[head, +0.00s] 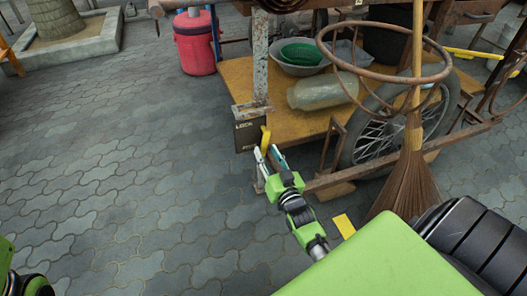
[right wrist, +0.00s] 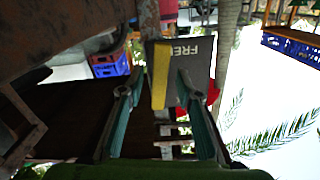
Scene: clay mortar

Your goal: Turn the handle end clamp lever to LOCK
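The yellow clamp lever (head: 265,141) is mounted on the rusty cart post, beside a dark plate (head: 246,136). The plate reads LOCK at its top; its lower word is too small to read in the head view. In the right wrist view the lever (right wrist: 161,75) stands upright in front of the plate (right wrist: 197,62), where FREE shows partly. My right gripper (head: 273,158) is open, with its fingers on either side of the lever. A gap shows between the lever and each finger (right wrist: 160,88). My left gripper is not in view.
The cart's wooden deck (head: 236,82) holds bowls and a glass jar (head: 322,92). A spoked wheel (head: 384,132), a rusty ring (head: 383,62) and a broom (head: 407,175) stand to the right. A red cooler (head: 194,42) stands behind.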

